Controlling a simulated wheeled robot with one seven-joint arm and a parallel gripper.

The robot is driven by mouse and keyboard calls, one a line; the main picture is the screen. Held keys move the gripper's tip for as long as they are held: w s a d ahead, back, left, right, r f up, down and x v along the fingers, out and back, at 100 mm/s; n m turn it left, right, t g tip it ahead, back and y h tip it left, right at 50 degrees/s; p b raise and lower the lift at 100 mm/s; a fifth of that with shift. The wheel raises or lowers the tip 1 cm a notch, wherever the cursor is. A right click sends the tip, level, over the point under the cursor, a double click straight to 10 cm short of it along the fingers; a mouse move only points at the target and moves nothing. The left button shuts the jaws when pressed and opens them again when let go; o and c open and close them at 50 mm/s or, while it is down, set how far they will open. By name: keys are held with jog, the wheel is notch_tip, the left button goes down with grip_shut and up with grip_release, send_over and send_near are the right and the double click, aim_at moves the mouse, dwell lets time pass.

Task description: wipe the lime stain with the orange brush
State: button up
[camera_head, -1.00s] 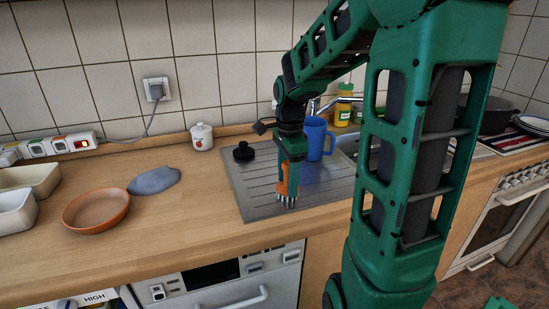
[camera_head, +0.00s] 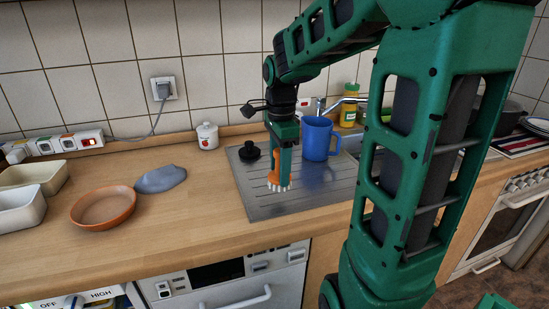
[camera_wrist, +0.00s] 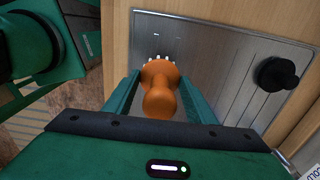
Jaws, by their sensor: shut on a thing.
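The orange brush (camera_head: 273,181) has pale bristles pointing down and is upright over the left part of the metal draining board (camera_head: 247,196). My gripper (camera_head: 282,172) is shut on the brush's handle. In the wrist view the brush (camera_wrist: 160,88) sits between the two green fingers, bristles facing away over the metal. I cannot tell whether the bristles touch the board. No lime-coloured stain shows clearly in any view.
A black stopper (camera_head: 249,152) and a blue mug (camera_head: 319,138) stand on the draining board close to the brush. A grey-blue flat patch (camera_head: 160,179), a terracotta dish (camera_head: 103,206) and a white lidded pot (camera_head: 207,136) are on the counter further left.

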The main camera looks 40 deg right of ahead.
jog(key=shift+r, duration=1.75)
jog(key=shift+s+d, duration=0.1)
